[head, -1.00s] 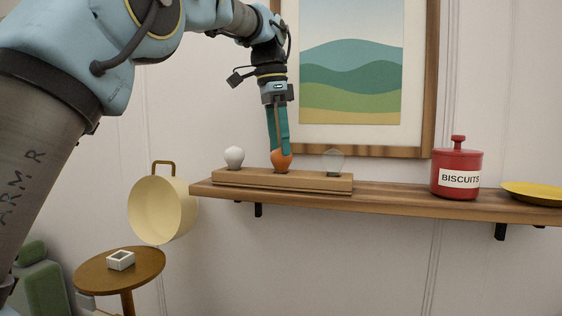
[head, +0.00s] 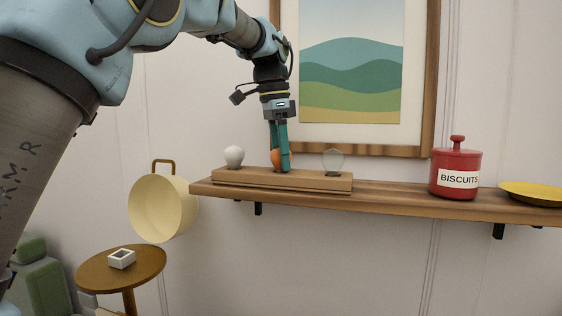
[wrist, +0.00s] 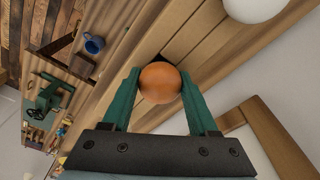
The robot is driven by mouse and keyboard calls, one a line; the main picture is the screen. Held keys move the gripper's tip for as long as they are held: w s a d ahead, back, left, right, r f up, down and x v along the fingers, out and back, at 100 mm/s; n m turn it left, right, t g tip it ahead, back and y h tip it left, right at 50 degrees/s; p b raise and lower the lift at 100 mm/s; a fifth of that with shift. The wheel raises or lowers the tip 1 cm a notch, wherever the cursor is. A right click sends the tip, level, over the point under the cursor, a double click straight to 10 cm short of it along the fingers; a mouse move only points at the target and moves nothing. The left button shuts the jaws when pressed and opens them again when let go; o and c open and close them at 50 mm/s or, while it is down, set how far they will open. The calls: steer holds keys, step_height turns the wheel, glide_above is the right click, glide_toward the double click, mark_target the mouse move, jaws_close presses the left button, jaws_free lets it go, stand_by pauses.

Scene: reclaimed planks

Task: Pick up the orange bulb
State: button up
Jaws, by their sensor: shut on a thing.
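The orange bulb (head: 275,157) is at the middle of a wooden stand (head: 230,178) on the wall shelf. My gripper (head: 281,165) points down over it with its teal fingers on both sides. In the wrist view the orange bulb (wrist: 160,83) sits between the two fingertips (wrist: 160,88), and the gripper is shut on it. The fingers hide part of the bulb in the head view. I cannot tell whether its base is still in the stand.
A white bulb (head: 234,157) stands to the left and a clear bulb (head: 333,161) to the right on the stand. A red biscuit jar (head: 456,170) and yellow plate (head: 530,192) are further right on the shelf (head: 400,199). A picture frame (head: 428,90) hangs behind.

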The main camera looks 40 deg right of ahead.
steer(key=c, duration=0.6)
steer(key=shift+r, duration=0.2)
